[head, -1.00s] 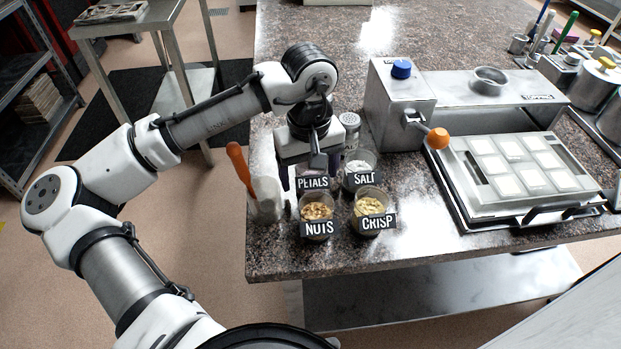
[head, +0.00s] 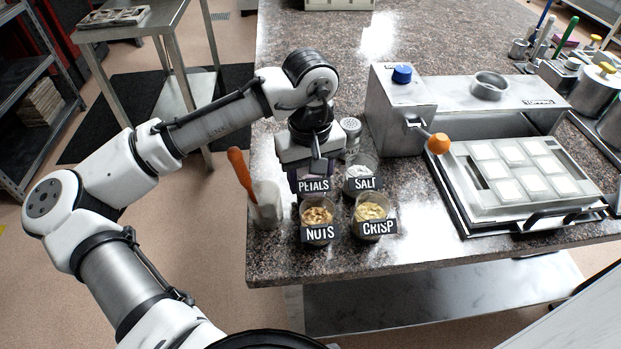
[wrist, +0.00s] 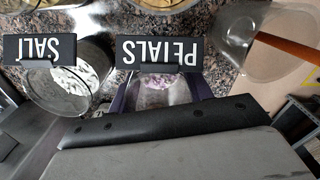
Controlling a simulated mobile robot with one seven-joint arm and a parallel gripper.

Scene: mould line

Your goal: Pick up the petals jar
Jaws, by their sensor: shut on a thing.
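The petals jar (wrist: 167,90) is a small clear jar with pink-purple petals inside and a black PETALS label (head: 313,186) on its front. It stands at the back left of a cluster of labelled jars. My gripper (head: 308,170) is down over it, pointing downward, and is shut on it. In the wrist view the fingers lie at both sides of the jar, and the gripper body hides much of it. I cannot tell whether the jar's base is on the counter.
The salt jar (head: 356,170) is close on the right; the nuts jar (head: 317,215) and crisp jar (head: 370,210) stand in front. A clear container with an orange-handled tool (head: 241,172) is at the left. A shaker (head: 350,125) stands behind. A metal machine (head: 400,115) and mould tray (head: 515,170) are at right.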

